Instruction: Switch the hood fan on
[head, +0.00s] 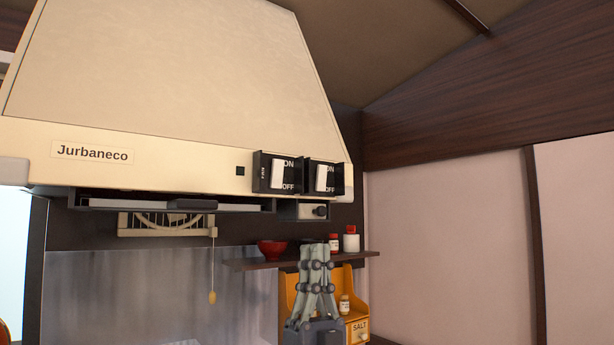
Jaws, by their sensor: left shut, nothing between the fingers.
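The cream range hood (180,75) fills the upper left of the head view. Two black switch boxes sit on the right end of its front panel, each marked ON above and OFF below. The left switch (278,174) has a white rocker and a small sideways label too blurred to read surely. The right switch (322,178) has a similar white rocker. I cannot tell which way either rocker is set. My left gripper (315,250) points up, shut and empty, below the right switch and apart from it. My right gripper is not in view.
A dark shelf (350,255) behind my left gripper holds a red bowl (271,249) and red-capped jars (351,240). An orange spice rack (290,290) stands below. A pull cord (212,296) hangs under the hood. Open space lies right of the hood.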

